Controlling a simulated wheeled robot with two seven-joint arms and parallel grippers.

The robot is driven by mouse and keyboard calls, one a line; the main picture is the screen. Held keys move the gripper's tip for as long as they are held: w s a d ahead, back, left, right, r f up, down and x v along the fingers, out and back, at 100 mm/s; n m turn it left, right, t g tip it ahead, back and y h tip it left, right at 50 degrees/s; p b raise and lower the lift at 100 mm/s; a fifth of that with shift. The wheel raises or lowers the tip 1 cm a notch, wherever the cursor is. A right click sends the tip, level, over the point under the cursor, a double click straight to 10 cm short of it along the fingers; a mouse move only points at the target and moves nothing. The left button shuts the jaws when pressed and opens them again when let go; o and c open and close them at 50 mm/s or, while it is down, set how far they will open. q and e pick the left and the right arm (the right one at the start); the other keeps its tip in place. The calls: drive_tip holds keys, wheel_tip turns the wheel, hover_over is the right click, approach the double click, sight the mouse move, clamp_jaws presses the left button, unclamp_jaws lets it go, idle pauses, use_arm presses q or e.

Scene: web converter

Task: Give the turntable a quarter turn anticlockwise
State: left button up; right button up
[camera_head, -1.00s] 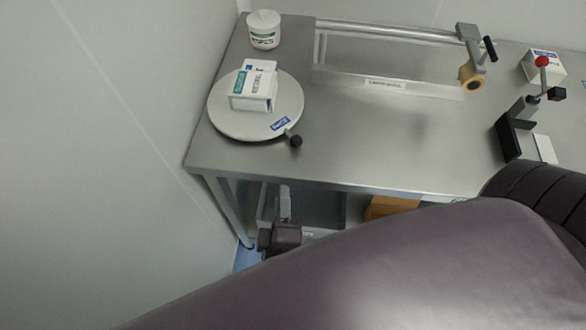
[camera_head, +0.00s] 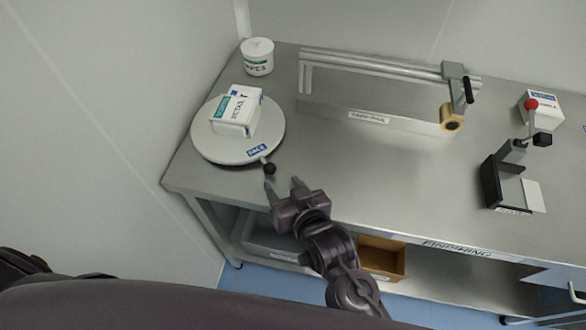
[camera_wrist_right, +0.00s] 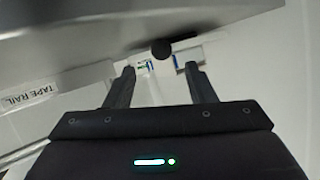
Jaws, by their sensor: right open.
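The turntable (camera_head: 203,140) is a round pale disc at the left end of the steel table. Its short handle ends in a black knob (camera_head: 269,169) at the disc's front right, beside a blue "FACE" label (camera_head: 257,150). A white and green carton (camera_head: 235,112) stands on the disc. My right gripper (camera_head: 281,184) is open and empty just in front of the knob, pointing towards it. In the right wrist view the knob (camera_wrist_right: 161,48) shows beyond and between the open fingertips (camera_wrist_right: 160,69), apart from both.
A white tub (camera_head: 257,57) stands behind the turntable. A tape rail (camera_head: 370,65) with a tan roll (camera_head: 452,117) runs along the back. A red-knobbed device (camera_head: 500,185) and a carton (camera_head: 541,109) are at right. The middle tabletop is clear.

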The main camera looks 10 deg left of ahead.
sight(272, 172)
drive_tip(key=p+x, duration=0.1)
drive_tip(key=x, duration=0.4)
drive_tip(key=shift+w+a, duration=0.15)
drive_tip(key=shift+a, duration=0.05)
drive_tip(key=shift+w+a+f, duration=0.3)
drive_tip(key=shift+w+a, duration=0.05)
drive_tip(key=shift+w, duration=0.1)
drive_tip(key=shift+w+a+f, duration=0.1)
use_arm(q)
drive_tip(key=shift+s+a+r, duration=0.3)
drive_tip(key=shift+a+r, duration=0.1)
drive_tip(key=shift+r, duration=0.15)
use_arm(e)
clamp_jaws()
